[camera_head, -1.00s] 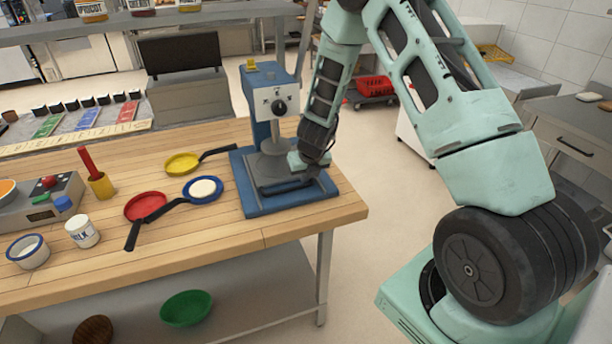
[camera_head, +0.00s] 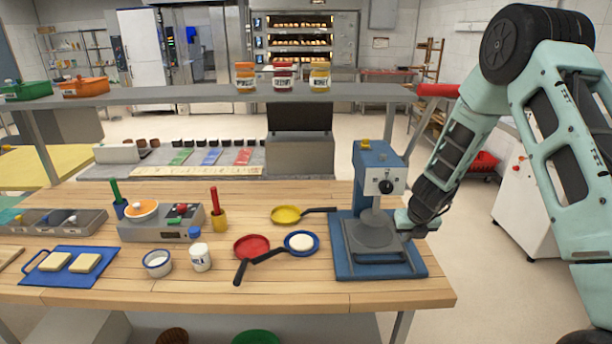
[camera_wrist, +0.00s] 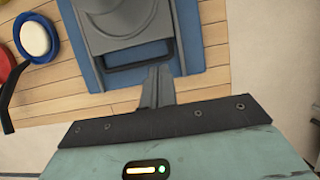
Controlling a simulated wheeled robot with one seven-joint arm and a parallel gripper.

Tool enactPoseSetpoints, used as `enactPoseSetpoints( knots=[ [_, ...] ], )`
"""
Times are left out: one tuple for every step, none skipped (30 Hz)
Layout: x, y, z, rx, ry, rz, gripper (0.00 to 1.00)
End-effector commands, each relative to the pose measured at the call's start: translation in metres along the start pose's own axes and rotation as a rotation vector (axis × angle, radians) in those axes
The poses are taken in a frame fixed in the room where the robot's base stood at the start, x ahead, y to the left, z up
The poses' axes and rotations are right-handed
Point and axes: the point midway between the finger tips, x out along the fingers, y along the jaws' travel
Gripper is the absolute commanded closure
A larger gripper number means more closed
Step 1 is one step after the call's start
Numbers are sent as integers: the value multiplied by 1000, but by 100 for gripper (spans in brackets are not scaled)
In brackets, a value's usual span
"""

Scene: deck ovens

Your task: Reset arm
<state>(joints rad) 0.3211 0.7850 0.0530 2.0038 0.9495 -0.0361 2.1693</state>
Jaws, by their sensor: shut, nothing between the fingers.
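My arm comes in from the right in the head view, and my gripper (camera_head: 408,229) is low beside the right side of the blue press machine (camera_head: 380,185). In the wrist view my gripper (camera_wrist: 158,75) has its grey fingers together, with nothing between them. The fingertips point toward the dark handle loop (camera_wrist: 138,56) at the front of the press, over its blue base (camera_wrist: 205,45). I cannot tell whether they touch it.
Left of the press lie a blue pan with a white disc (camera_head: 301,242), a red pan (camera_head: 251,247) and a yellow pan (camera_head: 286,214). A milk jar (camera_head: 200,257) and a blue board (camera_head: 68,266) stand further left. A shelf (camera_head: 190,96) crosses behind.

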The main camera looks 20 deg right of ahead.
Motion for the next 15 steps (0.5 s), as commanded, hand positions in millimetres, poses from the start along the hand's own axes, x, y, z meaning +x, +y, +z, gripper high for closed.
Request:
enactPoseSetpoints(
  knots=[
    [0,0,0,0,0,0,100],
    [0,0,0,0,0,0,100],
    [-1,4,0,-20,-1,7,100],
    [-4,12,0,-60,-2,19,100],
    [-7,22,-1,-111,-3,34,100],
    [-14,37,-3,-199,-5,59,100],
    [-20,52,-5,-282,-8,82,100],
    [-27,68,-8,-380,-12,108,100],
    [-38,92,-14,-527,-19,148,100],
    [-48,109,-21,-647,-26,177,100],
    [-58,128,-28,-774,-36,208,100],
    [-72,151,-41,-950,-50,249,100],
    [-83,167,-51,-1083,-63,279,100],
    [-94,183,-63,-1219,-77,309,100],
    [-108,202,-80,-1403,-98,347,100]
  ],
)
